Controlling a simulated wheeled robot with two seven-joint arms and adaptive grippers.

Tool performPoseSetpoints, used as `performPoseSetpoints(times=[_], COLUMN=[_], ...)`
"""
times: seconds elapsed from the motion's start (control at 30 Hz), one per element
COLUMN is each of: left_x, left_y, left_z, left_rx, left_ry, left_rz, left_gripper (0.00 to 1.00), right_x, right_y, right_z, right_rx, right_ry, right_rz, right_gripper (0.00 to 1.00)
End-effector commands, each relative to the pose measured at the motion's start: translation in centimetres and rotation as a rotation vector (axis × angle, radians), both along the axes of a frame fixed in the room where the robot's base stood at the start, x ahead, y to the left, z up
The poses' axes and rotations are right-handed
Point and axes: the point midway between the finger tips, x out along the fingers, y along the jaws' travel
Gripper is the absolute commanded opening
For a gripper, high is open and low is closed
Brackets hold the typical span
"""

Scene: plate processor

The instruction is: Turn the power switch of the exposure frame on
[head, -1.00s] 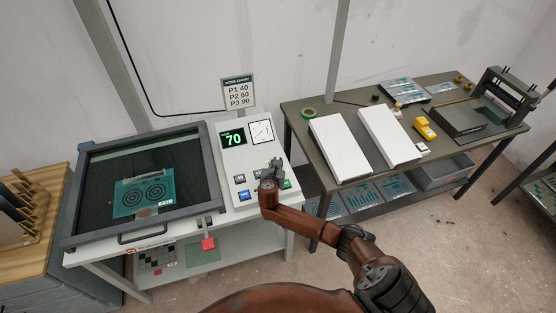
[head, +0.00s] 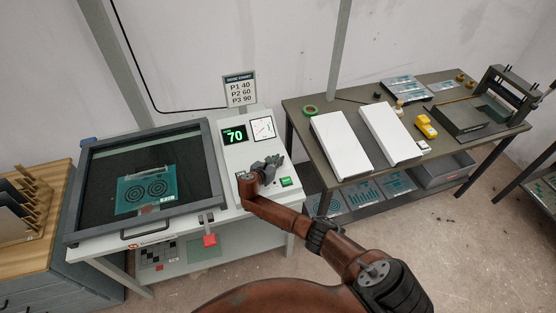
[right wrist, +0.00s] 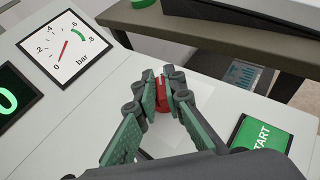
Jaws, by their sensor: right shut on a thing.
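The exposure frame (head: 212,165) stands at the left, with a dark glass bed and a white control panel (head: 236,158). The panel has a lit green display (head: 233,136) reading 70, a pressure gauge (head: 262,129) and a green START button (head: 287,182). My right gripper (head: 273,165) is low over the panel, between gauge and START button. In the right wrist view its fingers are shut on a small red part (right wrist: 162,97), apparently the power switch. The fingers cover its sides, so I cannot tell its position. My left gripper is not in view.
A red knob (head: 209,240) sits at the front edge of the exposure frame. A dark table (head: 440,160) with white boards and a press stands to the right. A wooden-topped cabinet (head: 40,232) is at the left. My right forearm covers part of the panel's lower buttons.

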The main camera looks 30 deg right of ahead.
Motion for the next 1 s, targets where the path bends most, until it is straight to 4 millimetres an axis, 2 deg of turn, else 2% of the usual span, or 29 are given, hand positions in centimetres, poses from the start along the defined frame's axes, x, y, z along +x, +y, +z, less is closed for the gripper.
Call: performPoseSetpoints(times=[0.13,0.17,0.4,0.73,0.87,1.0], left_x=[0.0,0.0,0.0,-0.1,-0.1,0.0], left_y=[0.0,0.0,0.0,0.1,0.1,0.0], left_z=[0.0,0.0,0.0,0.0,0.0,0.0], left_rx=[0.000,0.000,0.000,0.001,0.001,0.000], left_ry=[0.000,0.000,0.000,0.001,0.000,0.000], left_rz=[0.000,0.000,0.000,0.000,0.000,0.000], left_gripper=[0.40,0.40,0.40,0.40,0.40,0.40], right_x=[0.0,0.0,0.0,-0.2,-0.9,-2.2], right_y=[-0.1,-0.1,-0.1,0.3,1.7,4.0], right_z=[-0.1,-0.1,-0.1,0.1,0.7,1.8], right_rx=[0.001,0.001,0.001,0.001,0.003,0.004], right_ry=[0.001,0.001,0.001,0.000,-0.002,-0.002], right_rz=[-0.001,-0.001,0.000,0.001,0.003,0.004], right_gripper=[0.00,0.11,0.27,0.27,0.27,0.27])
